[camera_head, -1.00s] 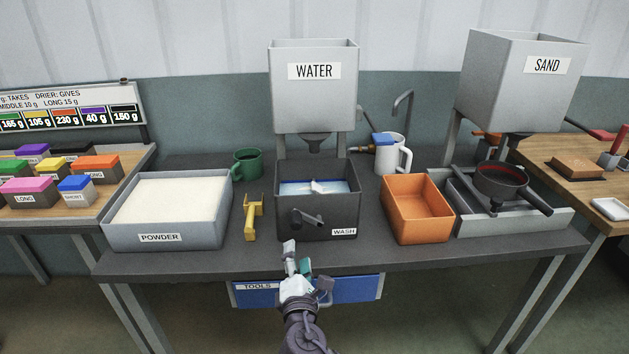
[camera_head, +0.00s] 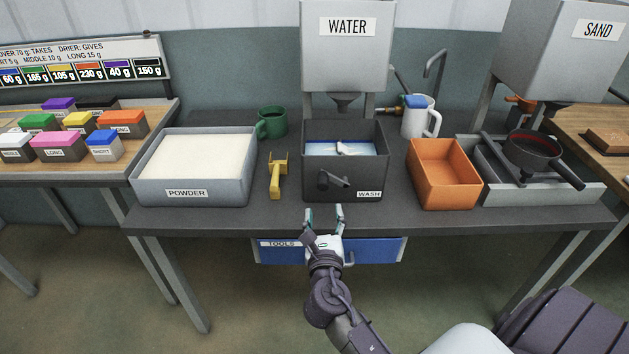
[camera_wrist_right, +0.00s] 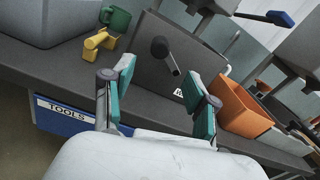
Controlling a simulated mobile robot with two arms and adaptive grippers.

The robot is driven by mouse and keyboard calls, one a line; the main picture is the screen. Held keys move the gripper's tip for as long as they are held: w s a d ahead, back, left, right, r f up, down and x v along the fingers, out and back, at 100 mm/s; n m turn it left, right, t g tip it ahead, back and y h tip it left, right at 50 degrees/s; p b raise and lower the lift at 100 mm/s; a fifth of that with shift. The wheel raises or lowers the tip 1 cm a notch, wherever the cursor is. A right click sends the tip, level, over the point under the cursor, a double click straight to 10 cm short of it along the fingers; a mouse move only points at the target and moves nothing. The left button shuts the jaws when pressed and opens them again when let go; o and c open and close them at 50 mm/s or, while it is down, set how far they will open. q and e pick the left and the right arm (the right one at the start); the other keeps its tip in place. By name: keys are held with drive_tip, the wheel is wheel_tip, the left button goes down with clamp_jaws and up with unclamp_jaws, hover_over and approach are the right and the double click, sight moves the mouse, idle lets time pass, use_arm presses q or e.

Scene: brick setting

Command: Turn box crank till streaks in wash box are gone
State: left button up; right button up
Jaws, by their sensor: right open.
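The dark grey wash box (camera_head: 367,176) stands on the table under the water hopper, with its WASH label at the front right. Inside is pale blue water (camera_head: 322,149) with a whitish shape in it; I cannot make out streaks clearly. The crank (camera_head: 335,180) sticks out of the box's front wall. It also shows in the right wrist view (camera_wrist_right: 166,54), beyond and between my fingertips. My right gripper (camera_head: 325,212) is open and empty, below and in front of the crank, near the table's front edge. It also fills the lower right wrist view (camera_wrist_right: 160,85). My left gripper is not visible.
A powder tray (camera_head: 187,193) and a yellow tool (camera_head: 277,177) stand left of the box. An orange bin (camera_head: 445,185) stands right of it. The water hopper (camera_head: 347,60) is above, and the blue tools drawer (camera_head: 375,250) is below the tabletop.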

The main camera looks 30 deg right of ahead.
sight(323, 188)
drive_tip(key=x, duration=1.1)
drive_tip(key=shift+w+d+p, duration=0.2)
drive_tip(key=shift+w+p, duration=0.1)
drive_tip(key=shift+p, duration=0.05)
drive_tip(key=shift+c, duration=0.2)
clamp_jaws()
